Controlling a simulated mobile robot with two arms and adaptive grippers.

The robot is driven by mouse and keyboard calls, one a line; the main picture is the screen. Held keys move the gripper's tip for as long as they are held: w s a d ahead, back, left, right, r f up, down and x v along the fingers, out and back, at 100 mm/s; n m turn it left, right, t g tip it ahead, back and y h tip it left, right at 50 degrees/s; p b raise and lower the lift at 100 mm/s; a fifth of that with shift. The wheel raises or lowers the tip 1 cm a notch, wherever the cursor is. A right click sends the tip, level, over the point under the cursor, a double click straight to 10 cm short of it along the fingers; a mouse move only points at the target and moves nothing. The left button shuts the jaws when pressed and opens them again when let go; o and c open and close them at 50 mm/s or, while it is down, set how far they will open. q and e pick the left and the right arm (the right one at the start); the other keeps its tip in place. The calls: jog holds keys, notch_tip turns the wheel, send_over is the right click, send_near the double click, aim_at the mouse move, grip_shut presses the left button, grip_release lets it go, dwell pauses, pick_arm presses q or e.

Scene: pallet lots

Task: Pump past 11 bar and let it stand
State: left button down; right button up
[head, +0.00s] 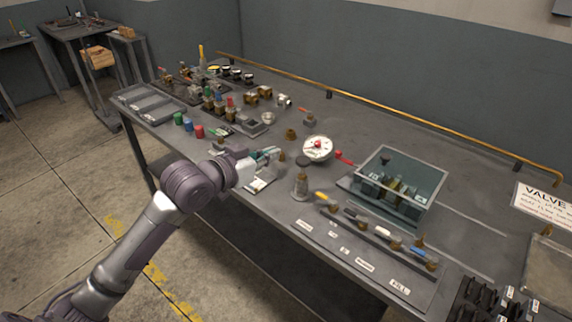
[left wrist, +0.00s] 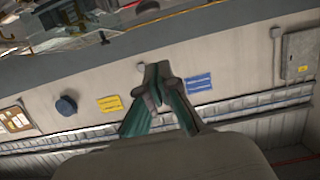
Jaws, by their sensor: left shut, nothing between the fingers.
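A round white gauge (head: 317,148) with a red mark at its centre stands on the grey bench (head: 480,215); its reading is too small to tell. A red-ended lever (head: 344,158) is just right of it. My left gripper (head: 276,153) is shut and empty, left of the gauge and apart from it. In the left wrist view its fingertips (left wrist: 157,72) meet with nothing between them. A row of valves with coloured handles, one yellow (head: 322,197), stands at the front behind small white labels. I cannot tell which part is the pump handle. My right gripper is not in view.
A clear-walled box (head: 427,211) stands right of the gauge. A brass-coloured fitting (head: 301,187) stands before the gauge. Red, green and blue cylinders (head: 188,124) and many fittings fill the left of the bench. A pipe (head: 400,116) runs along the back; a valve sign (head: 545,203) is at right.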

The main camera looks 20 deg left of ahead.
pick_arm(q)
jog(key=shift+w, duration=0.15)
jog(key=p, duration=0.2)
send_over(303, 162)
jog(key=a, duration=0.1)
jog(key=shift+s+a+f, duration=0.1)
jog(key=shift+s+f, duration=0.1)
jog(key=shift+f, duration=0.4)
jog(key=shift+s+a+f, duration=0.1)
jog(key=shift+s+f, duration=0.05)
jog(key=shift+f, duration=0.4)
notch_tip(303, 162, down, 4)
jog(key=shift+s+f, duration=0.1)
jog(key=shift+s, duration=0.05)
